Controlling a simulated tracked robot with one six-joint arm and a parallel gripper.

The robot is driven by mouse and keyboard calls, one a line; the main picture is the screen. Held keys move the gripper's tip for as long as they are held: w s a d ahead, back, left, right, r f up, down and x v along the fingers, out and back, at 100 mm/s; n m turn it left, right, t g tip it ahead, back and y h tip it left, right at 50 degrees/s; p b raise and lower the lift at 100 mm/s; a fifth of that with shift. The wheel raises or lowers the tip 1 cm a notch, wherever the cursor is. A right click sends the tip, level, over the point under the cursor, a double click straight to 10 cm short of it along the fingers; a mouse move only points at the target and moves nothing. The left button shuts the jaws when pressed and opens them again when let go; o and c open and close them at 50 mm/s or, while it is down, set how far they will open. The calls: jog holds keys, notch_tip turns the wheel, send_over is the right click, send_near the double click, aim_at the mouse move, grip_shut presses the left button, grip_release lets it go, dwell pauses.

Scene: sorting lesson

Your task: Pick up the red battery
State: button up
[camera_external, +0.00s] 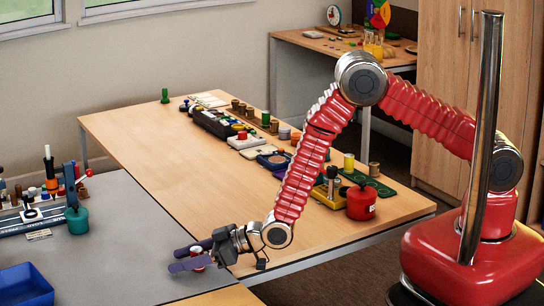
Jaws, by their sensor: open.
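A small red and white cylinder (197,256), which looks like the red battery, is at the front right part of the grey work surface. My gripper (178,259) is low over this surface, with its two purple-grey fingers apart and pointing left. The cylinder shows between the fingers, partly hidden by the nearer one. I cannot tell whether either finger touches it.
A blue tray (25,284) lies at the front left. A teal container (77,219) and a rack with several small pieces stand at the left. A red container (361,203) and several items line the wooden table (150,135). The grey surface (125,240) left of my gripper is clear.

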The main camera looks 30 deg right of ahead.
jog(key=shift+c, duration=0.6)
grip_shut()
jog(key=shift+r, duration=0.15)
notch_tip(320, 180, up, 10)
dwell(0.5)
